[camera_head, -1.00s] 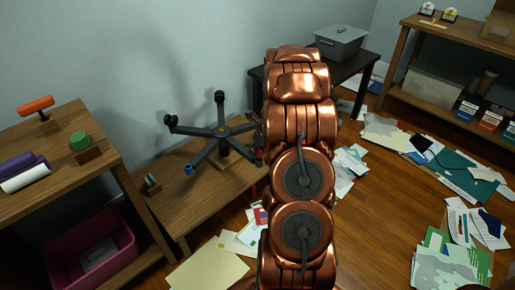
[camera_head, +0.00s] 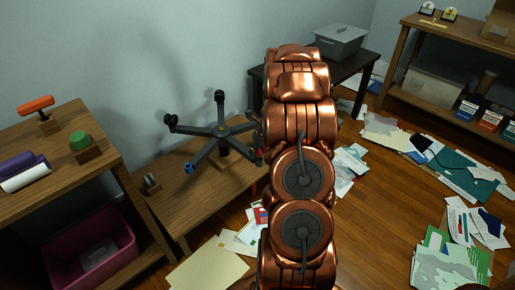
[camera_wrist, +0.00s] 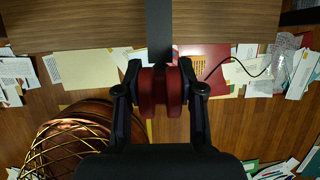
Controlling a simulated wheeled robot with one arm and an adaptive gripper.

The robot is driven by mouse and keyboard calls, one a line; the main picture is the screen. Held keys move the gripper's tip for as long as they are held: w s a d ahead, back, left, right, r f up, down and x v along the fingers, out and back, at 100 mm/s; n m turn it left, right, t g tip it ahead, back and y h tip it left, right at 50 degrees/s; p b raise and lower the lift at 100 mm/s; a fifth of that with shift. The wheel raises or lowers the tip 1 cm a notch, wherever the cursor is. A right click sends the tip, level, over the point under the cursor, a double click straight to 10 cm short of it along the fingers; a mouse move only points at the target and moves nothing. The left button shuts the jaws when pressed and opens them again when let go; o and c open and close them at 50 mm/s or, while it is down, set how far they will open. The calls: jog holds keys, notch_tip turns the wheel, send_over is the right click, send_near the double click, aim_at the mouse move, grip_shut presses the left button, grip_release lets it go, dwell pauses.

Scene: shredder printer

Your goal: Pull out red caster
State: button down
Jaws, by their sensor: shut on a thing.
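The red caster (camera_wrist: 161,91) is in the middle of the wrist view, at the end of a dark chair-base leg (camera_wrist: 159,30). My gripper (camera_wrist: 161,92) is shut on it, with one finger on each side. I cannot tell whether its stem is still inside the leg. In the head view the upturned-looking, star-shaped chair base (camera_head: 222,131) rests on a low wooden table (camera_head: 190,195). It has black casters (camera_head: 219,96) at the back and a blue end piece (camera_head: 188,168) at the front left.
A wooden shelf (camera_head: 50,205) with a pink bin (camera_head: 92,250) stands at the left. A dark table with a grey box (camera_head: 341,42) is behind. Papers (camera_head: 212,272) lie on the floor. The floor in front of the low table has free room above the papers.

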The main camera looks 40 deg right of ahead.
jog(key=shift+r, duration=0.15)
jog(key=shift+r+p, duration=2)
jog(key=shift+p, duration=0.85)
jog(key=c, duration=1.2)
grip_release()
grip_shut()
